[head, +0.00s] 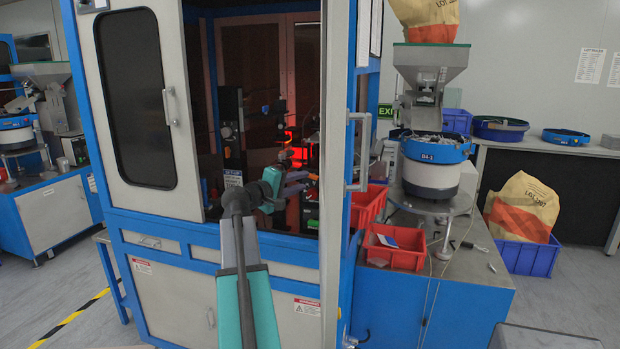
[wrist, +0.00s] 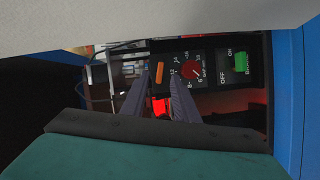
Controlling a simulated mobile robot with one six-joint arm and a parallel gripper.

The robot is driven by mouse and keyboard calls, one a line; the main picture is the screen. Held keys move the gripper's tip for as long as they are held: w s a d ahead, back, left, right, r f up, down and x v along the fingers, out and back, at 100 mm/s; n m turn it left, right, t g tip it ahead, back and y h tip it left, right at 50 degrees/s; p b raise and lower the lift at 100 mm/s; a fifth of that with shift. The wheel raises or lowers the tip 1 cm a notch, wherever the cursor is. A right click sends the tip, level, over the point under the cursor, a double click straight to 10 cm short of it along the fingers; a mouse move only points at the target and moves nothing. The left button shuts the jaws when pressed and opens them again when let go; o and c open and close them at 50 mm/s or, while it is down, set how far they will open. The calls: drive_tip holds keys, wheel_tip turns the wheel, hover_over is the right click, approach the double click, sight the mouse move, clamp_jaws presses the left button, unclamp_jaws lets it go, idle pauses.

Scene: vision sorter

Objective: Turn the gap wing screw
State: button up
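I cannot pick out the gap wing screw for certain in either view. My gripper (wrist: 160,78) is open in the wrist view, its two dark fingers apart with nothing held between them. Beyond the fingertips is a dark panel with a red knob (wrist: 190,71) on a numbered dial and a small orange part (wrist: 159,73). A bright red patch (wrist: 160,105) shows between the fingers. In the head view my arm reaches through the open cabinet doorway, and small parts near the gripper are too dark to tell.
The blue-framed cabinet (head: 340,120) surrounds my arm, with its windowed door (head: 182,150) to the left. A green switch (wrist: 240,62) marked ON and OFF sits right of the knob. Red bins (head: 395,258) and a bowl feeder (head: 430,180) stand outside at right.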

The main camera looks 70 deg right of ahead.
sight(312, 178)
drive_tip(key=shift+p+x, duration=0.5)
drive_tip(key=shift+x, duration=2.4)
clamp_jaws()
